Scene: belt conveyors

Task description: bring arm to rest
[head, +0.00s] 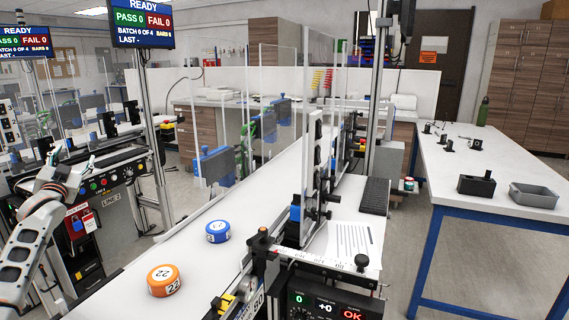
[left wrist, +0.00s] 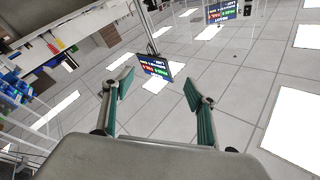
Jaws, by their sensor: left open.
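My left arm (head: 22,250) comes in at the left edge of the head view, bent upward. Its gripper (head: 68,160) is raised in front of the line 2 control panel, clear of the belt. In the left wrist view the two green-padded fingers (left wrist: 158,88) stand wide apart with nothing between them, and they point up toward the ceiling. My right gripper shows in neither view.
An orange puck (head: 163,280) and a blue puck (head: 218,231), both marked 22, lie on the white belt (head: 195,262). A status screen (head: 142,24) hangs above. A scale display (head: 325,308) is at the front. A side table (head: 480,180) holds a grey tray (head: 534,196).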

